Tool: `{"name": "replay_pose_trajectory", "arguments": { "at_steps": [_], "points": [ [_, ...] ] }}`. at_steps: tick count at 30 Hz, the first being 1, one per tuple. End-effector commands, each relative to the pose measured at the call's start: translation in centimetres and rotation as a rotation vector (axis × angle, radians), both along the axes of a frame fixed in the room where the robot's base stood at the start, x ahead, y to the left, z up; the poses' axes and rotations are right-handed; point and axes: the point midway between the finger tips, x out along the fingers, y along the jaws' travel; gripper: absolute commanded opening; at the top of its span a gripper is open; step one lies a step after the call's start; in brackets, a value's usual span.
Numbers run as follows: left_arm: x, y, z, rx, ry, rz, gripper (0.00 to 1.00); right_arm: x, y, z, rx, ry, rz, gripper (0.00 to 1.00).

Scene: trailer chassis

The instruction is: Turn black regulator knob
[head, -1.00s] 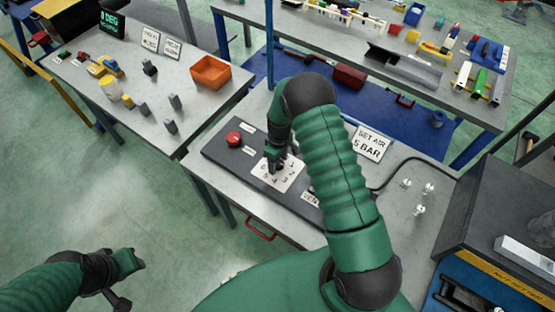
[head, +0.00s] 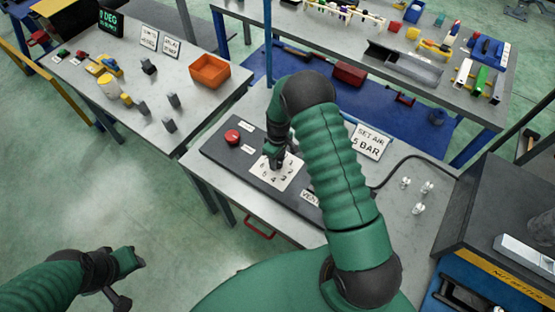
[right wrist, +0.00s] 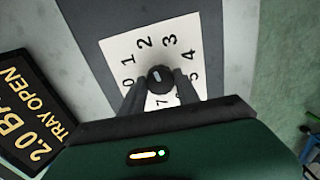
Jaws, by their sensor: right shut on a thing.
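The black regulator knob (right wrist: 160,78) shows in the right wrist view as a round black cap with a pale pointer mark. It sits at the middle of a white dial plate (right wrist: 118,52) with printed numbers. The plate also shows in the head view (head: 291,180). My right gripper (right wrist: 158,92) is shut on the knob, one finger at each side. In the head view my right gripper (head: 276,160) points down over the plate and hides the knob. My left gripper (head: 132,258) is over the floor at lower left, away from the benches; its fingers are too small to judge.
A red button (head: 233,136) is on the same dark panel, left of the dial. A display reading 2.0 BA, partly cut off, and TRAY OPEN (right wrist: 25,115) is left in the wrist view. A SET AIR 5 BAR sign (head: 370,141) stands behind my right arm.

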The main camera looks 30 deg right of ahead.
Motion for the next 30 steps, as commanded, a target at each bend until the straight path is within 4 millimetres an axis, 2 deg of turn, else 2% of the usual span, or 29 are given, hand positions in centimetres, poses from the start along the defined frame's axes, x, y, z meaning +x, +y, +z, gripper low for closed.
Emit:
{"name": "replay_pose_trajectory", "arguments": {
  "at_steps": [8, 30],
  "points": [
    [0.0, 0.0, -1.1, 0.000, 0.000, 0.000, 0.36, 0.3, -0.2, 0.0, -0.004, -0.008, -0.164, 0.00],
    [0.0, 0.0, -3.3, 0.000, 0.000, 0.000, 0.36, 0.3, -0.3, 0.2, -0.003, -0.008, -0.862, 0.00]
  ]
}}
